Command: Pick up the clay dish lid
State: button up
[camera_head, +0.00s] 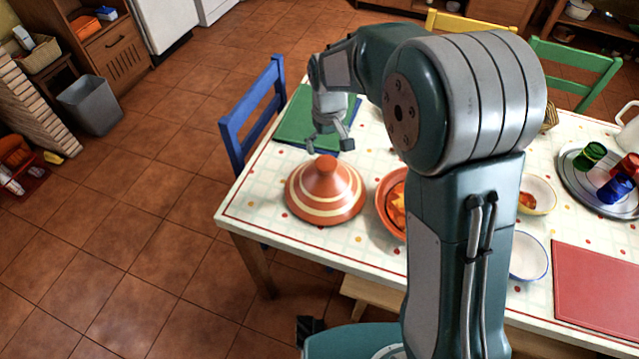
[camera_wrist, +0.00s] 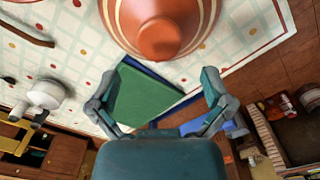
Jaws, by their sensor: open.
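The clay dish lid (camera_head: 325,192) is a terracotta cone with cream stripes and a rounded knob on top. It sits upright on the table near the left front corner in the head view. In the wrist view the lid (camera_wrist: 162,30) fills the top middle, cut off by the frame edge. My gripper (camera_head: 330,143) is open and empty, above and just behind the lid's knob. In the wrist view the fingers of my gripper (camera_wrist: 160,88) are spread wide, with the lid beyond them and nothing between them.
The clay dish base (camera_head: 392,203) with food stands right of the lid, partly hidden by my arm. A green placemat (camera_head: 292,122) lies behind the lid. A blue chair (camera_head: 252,112) stands at the table's left edge. Bowls (camera_head: 541,190) and a round tray (camera_head: 568,180) are at right.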

aim_at(326, 162)
jog(key=f, duration=0.3)
jog(key=shift+d, duration=0.4)
jog(key=f, duration=0.1)
jog(key=a+f, duration=0.1)
jog(key=f, duration=0.3)
jog(key=shift+w+a, duration=0.25)
jog(key=shift+w, duration=0.05)
jog(key=shift+f, duration=0.4)
jog(key=shift+d+f, duration=0.2)
jog(key=shift+d, duration=0.1)
jog(key=shift+a, duration=0.1)
jog(key=c, duration=1.2)
